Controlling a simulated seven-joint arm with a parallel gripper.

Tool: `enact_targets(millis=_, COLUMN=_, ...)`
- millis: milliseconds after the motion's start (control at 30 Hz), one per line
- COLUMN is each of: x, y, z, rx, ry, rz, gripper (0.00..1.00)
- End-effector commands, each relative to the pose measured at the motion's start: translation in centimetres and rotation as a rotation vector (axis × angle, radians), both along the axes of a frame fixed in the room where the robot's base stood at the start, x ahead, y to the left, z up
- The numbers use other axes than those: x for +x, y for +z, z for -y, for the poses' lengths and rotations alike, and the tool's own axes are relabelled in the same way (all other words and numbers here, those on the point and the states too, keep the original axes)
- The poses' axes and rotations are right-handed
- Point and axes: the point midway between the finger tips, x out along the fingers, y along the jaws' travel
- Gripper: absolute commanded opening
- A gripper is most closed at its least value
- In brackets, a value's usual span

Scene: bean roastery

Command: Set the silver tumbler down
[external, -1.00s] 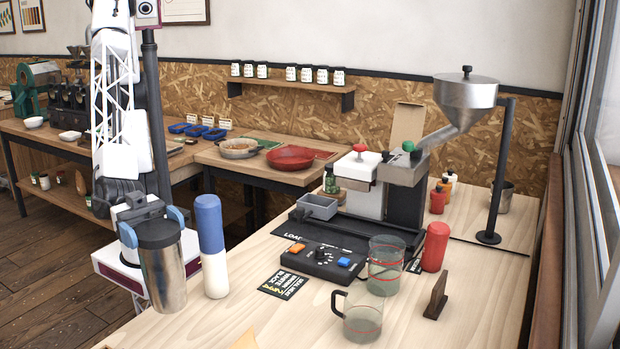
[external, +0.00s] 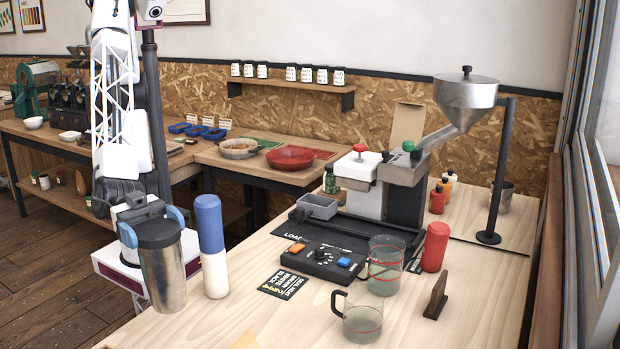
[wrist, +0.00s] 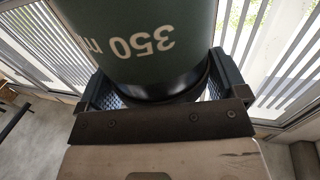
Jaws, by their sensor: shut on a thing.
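The silver tumbler (external: 165,279) has a shiny metal body and a dark upper part. It is at the left front of the wooden table in the external view, roughly upright. My gripper (external: 157,228) is shut around its dark upper part. In the wrist view, my gripper (wrist: 152,100) holds the dark green end of the tumbler (wrist: 140,40), marked "350 m", between its two pads. Whether the tumbler's bottom touches the table or hangs by its edge, I cannot tell.
A blue and white bottle (external: 212,246) stands close to the tumbler's right. A control box (external: 322,262), a glass beaker (external: 386,266), a glass mug (external: 362,316) and a red bottle (external: 435,247) stand further right. Bare tabletop (external: 240,310) lies right of the tumbler.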

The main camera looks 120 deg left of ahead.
Motion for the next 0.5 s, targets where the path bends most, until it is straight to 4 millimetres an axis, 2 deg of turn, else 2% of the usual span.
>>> enact_targets(millis=267, x=0.6, y=0.4, z=-0.5, rx=-0.001, ry=0.006, rz=0.001, gripper=0.45)
enact_targets(millis=500, x=2.7, y=1.6, z=-2.3, rx=-0.001, ry=0.026, rz=0.002, gripper=0.45)
